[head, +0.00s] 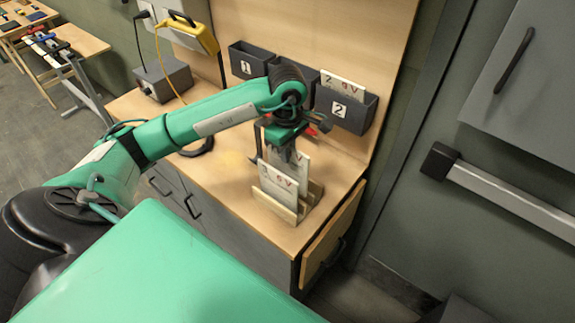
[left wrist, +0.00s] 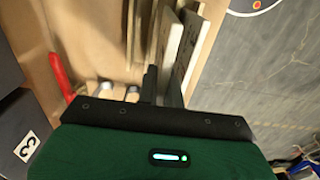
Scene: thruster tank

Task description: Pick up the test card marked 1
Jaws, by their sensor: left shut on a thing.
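A wooden rack (head: 272,205) stands on the bench near its front right corner with pale upright test cards in it. The front card (head: 283,188) is marked 3 and 6V. Behind it is a second card (head: 304,170); a V shows, but its number is hidden by my gripper. My left gripper (head: 287,156) points down and is shut on this rear card, which appears to be still at the rack. In the left wrist view the fingers (left wrist: 162,88) are close together at the cards (left wrist: 172,42). My right gripper is not in view.
A grey box (head: 164,77) and yellow device (head: 190,32) are at the left. A grey door (head: 480,210) is at right.

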